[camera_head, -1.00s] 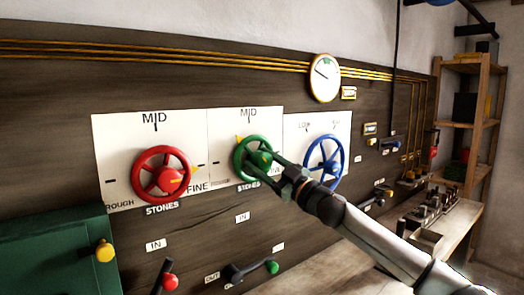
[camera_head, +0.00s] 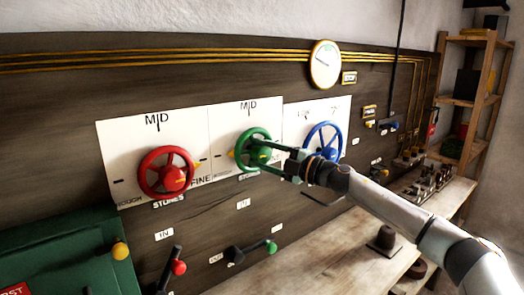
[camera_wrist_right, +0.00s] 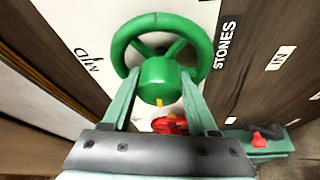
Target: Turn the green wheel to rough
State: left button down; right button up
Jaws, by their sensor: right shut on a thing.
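The green wheel (camera_head: 242,141) stands on a white panel (camera_head: 225,118) on the dark wall, with MID marked above it. Its yellow pointer (camera_head: 231,154) is at the wheel's left side, towards the lower-left end of the scale; the label there is too small to read. My right gripper (camera_head: 271,152) reaches in from the right and is shut on the wheel. In the right wrist view the two fingers of this gripper (camera_wrist_right: 160,88) lie on either side of the wheel's green hub (camera_wrist_right: 158,80). My left gripper is not in view.
A red wheel (camera_head: 173,178) is left of the green one and a blue wheel (camera_head: 310,138) close on its right, near my right arm. Below are levers with a red knob (camera_head: 179,267) and a green knob (camera_head: 271,247). A wooden bench (camera_head: 300,248) runs along the wall.

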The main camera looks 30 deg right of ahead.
jog(key=shift+n, duration=0.6)
jog(key=o, duration=1.4)
jog(key=shift+c, duration=0.2)
jog(key=shift+s+d+f, duration=0.2)
jog(key=shift+s+d, duration=0.05)
jog(key=shift+s, duration=0.1)
jog(key=r+b+v, duration=0.1)
jog(key=b+v, duration=0.8)
jog(key=v, duration=0.2)
jog(key=shift+s+f, duration=0.2)
jog(key=shift+s, duration=0.1)
